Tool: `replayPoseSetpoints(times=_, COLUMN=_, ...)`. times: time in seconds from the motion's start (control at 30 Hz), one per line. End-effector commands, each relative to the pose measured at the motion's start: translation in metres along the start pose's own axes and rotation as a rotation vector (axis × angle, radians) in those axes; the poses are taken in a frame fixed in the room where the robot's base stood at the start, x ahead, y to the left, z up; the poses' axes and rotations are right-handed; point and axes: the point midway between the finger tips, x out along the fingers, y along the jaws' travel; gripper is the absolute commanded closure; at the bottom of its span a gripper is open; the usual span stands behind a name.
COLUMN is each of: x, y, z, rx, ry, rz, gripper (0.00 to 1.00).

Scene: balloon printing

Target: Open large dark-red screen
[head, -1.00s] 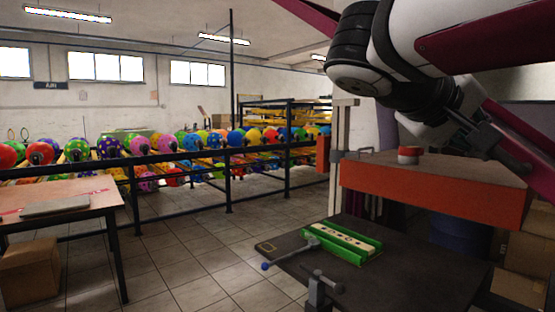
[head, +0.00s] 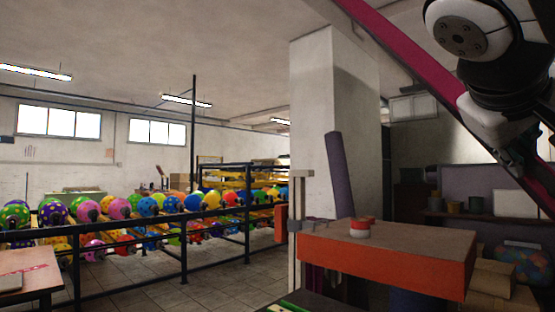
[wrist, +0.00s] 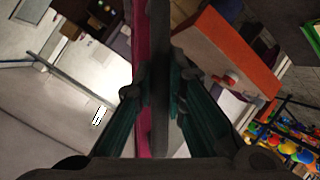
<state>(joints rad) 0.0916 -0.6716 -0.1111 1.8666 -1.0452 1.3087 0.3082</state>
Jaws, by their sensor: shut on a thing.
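The large dark-red screen shows as a magenta frame bar (head: 415,62) in the head view. It runs slanting from the top middle down to the right edge, and most of the screen lies outside the picture. In the wrist view its magenta edge (wrist: 140,45) runs upright beside a dark bar (wrist: 160,40). My gripper (wrist: 157,88) has its two fingers on either side of this bar and is shut on the screen's frame. In the head view my arm covers the upper right, and the fingers are hard to make out there.
An orange-sided table (head: 385,258) with a red-and-white tin (head: 360,229) stands below the screen. A pale pillar (head: 318,110) stands behind it. A rail (head: 215,213) fronts a rack of colourful balloons at left. Cardboard boxes (head: 490,285) sit at lower right.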

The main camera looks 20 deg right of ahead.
Motion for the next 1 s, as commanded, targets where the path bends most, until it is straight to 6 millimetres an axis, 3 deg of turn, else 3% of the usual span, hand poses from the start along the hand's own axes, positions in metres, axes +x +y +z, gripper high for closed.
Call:
replayPoseSetpoints(times=0.27, x=0.0007, y=-0.0007, z=0.0005, rx=-0.002, ry=-0.002, rz=0.0, gripper=1.0)
replayPoseSetpoints(times=0.3, x=0.0007, y=-0.0008, z=0.0006, rx=-0.002, ry=-0.002, rz=0.0, gripper=0.83)
replayPoseSetpoints(times=0.4, x=0.0007, y=-0.0008, z=0.0005, rx=-0.002, ry=-0.002, rz=0.0, gripper=0.67)
replayPoseSetpoints(times=1.0, x=-0.0068, y=-0.0007, z=-0.0004, rx=-0.001, ry=0.001, rz=0.0, gripper=0.67)
